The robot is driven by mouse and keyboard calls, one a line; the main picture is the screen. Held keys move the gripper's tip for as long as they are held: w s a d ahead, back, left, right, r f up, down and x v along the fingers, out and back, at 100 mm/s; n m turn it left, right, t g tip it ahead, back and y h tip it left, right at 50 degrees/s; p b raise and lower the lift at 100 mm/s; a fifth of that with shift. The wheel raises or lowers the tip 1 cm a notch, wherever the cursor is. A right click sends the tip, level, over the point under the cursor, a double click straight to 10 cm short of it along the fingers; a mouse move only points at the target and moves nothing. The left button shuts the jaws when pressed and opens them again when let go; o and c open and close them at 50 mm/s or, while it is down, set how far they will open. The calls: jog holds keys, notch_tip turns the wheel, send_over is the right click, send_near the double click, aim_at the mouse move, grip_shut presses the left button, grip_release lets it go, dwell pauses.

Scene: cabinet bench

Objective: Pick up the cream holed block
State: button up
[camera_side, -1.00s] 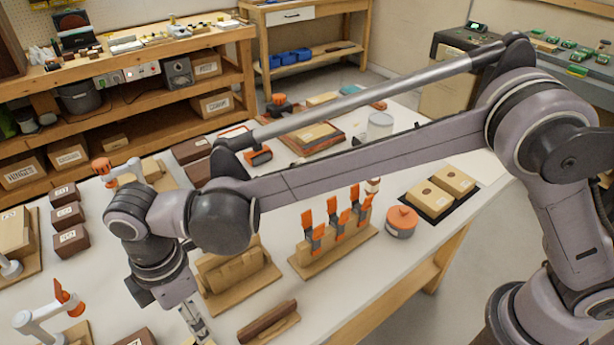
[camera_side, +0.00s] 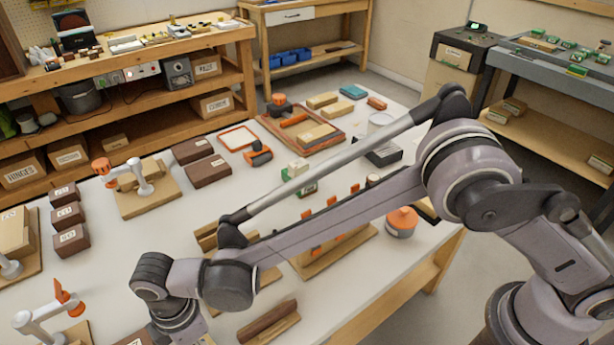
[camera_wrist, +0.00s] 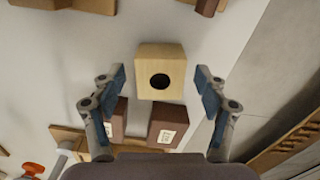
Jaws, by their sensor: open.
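The cream holed block (camera_wrist: 161,71) is a pale wooden block with a dark round hole in its near face. In the wrist view it lies on the white table, centred ahead of my gripper (camera_wrist: 160,88). My gripper is open, with one blue-padded finger on each side of the block's line and clear gaps to both. I cannot tell the height between the fingers and the block. In the side view the block is not visible, and my gripper's fingers are out of the picture below the wrist.
The table edge (camera_wrist: 250,40) runs along the right. An orange-handled clamp (camera_side: 62,305) stands at the side view's lower left. Bare table (camera_wrist: 80,60) lies left of the block.

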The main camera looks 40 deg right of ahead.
jog(key=shift+f, duration=0.45)
jog(key=c, duration=1.2)
jog(key=shift+r, duration=0.1)
jog(key=shift+c, duration=0.2)
